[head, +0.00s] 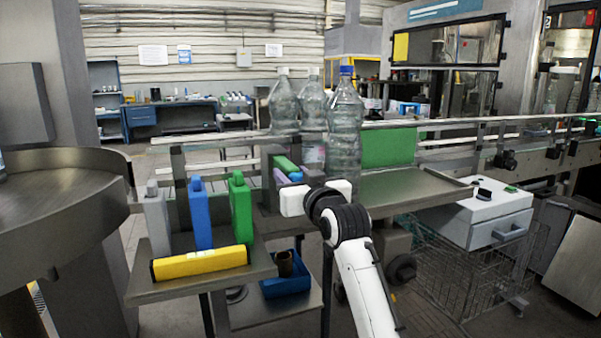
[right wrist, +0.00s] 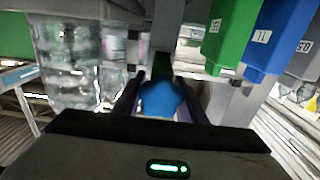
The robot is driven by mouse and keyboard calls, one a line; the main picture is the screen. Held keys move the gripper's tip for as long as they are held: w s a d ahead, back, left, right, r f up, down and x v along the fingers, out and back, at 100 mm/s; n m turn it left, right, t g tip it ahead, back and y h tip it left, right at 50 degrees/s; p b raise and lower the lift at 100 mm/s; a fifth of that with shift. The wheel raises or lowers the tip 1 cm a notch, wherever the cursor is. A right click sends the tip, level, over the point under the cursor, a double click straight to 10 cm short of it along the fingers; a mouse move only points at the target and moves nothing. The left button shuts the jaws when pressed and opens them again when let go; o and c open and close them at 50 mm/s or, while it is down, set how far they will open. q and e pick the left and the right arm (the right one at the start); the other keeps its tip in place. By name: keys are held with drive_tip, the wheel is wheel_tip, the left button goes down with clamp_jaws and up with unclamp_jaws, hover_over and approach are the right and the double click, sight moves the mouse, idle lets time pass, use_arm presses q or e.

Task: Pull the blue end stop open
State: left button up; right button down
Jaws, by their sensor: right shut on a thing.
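The blue end stop (right wrist: 160,100) shows in the right wrist view as a rounded blue piece between the two dark fingers. My right gripper (right wrist: 160,92) is shut on it. In the head view my right gripper (head: 316,196) is at the conveyor's near side, in front of the tall bottle with the blue cap (head: 344,125). My left gripper is not in view.
Blue (head: 199,214) and green (head: 240,208) containers stand on a shelf left of my right gripper, with a yellow piece (head: 200,263) lying before them. Two more bottles (head: 284,105) stand behind. A bare metal plate (head: 405,187) lies to the right.

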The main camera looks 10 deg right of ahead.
drive_tip(key=shift+a, duration=0.1)
drive_tip(key=c, duration=1.3)
unclamp_jaws()
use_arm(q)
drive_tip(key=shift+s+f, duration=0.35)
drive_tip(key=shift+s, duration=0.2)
use_arm(e)
drive_tip(key=shift+o, duration=0.7)
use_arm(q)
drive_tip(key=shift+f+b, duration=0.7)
use_arm(e)
drive_tip(key=s+d, duration=0.1)
drive_tip(key=s, duration=0.9)
drive_tip(key=shift+s+d, duration=0.15)
drive_tip(key=shift+f, duration=0.1)
